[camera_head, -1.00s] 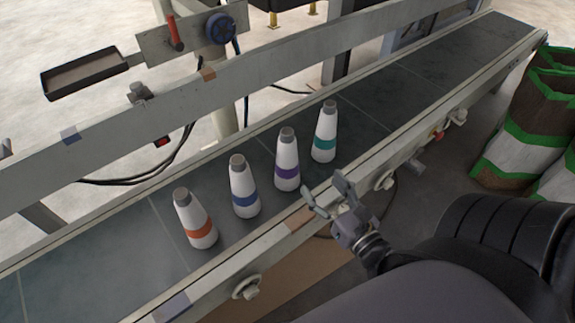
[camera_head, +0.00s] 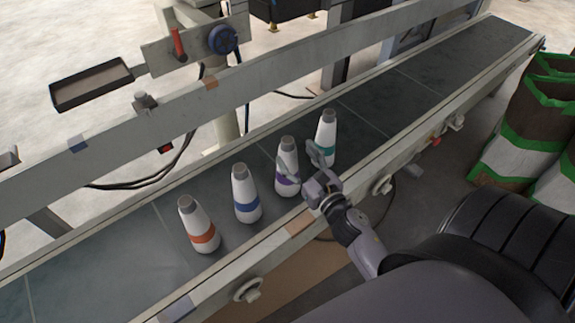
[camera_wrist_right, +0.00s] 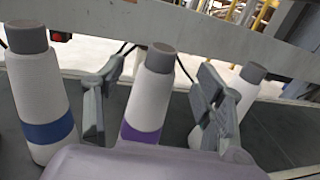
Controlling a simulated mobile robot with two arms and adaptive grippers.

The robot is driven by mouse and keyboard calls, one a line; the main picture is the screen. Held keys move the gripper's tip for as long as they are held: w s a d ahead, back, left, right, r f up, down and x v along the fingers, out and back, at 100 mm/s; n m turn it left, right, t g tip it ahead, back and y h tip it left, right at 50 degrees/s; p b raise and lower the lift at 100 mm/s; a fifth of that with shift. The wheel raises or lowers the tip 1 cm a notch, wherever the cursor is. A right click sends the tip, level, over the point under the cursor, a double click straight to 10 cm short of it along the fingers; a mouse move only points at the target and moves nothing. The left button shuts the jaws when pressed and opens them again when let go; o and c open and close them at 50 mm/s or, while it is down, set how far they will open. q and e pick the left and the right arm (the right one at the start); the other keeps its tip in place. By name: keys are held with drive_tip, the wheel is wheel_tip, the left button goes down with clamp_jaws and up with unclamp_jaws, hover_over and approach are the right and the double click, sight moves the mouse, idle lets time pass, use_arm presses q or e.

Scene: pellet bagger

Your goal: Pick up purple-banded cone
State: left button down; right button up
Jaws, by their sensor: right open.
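The purple-banded cone (camera_head: 287,160) is white with a grey top and stands upright on the conveyor belt. It also shows in the right wrist view (camera_wrist_right: 150,95), between the two fingers. My right gripper (camera_head: 303,165) is open at the cone, one finger on each side of it. In the wrist view the gripper (camera_wrist_right: 152,105) has visible gaps beside the cone, at least near its upper part. The lower part of the cone is hidden there by the gripper's body. My left gripper is not in view.
The blue-banded cone (camera_head: 245,190) and orange-banded cone (camera_head: 197,222) stand to the left. The teal-banded cone (camera_head: 326,130) stands close on the right, near a finger. Rails edge the belt (camera_head: 440,75). Bags (camera_head: 535,125) stand at far right.

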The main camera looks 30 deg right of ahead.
sight(291, 148)
drive_tip(key=w, duration=0.4)
drive_tip(key=shift+w+d+r+p, duration=0.15)
drive_tip(key=shift+w+d+p, duration=0.05)
drive_tip(key=shift+p, duration=0.15)
drive_tip(key=shift+w, duration=0.5)
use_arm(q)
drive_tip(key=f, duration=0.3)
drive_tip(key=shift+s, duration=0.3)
use_arm(e)
drive_tip(key=shift+c, duration=0.6)
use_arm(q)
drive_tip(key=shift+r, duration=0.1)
use_arm(e)
clamp_jaws()
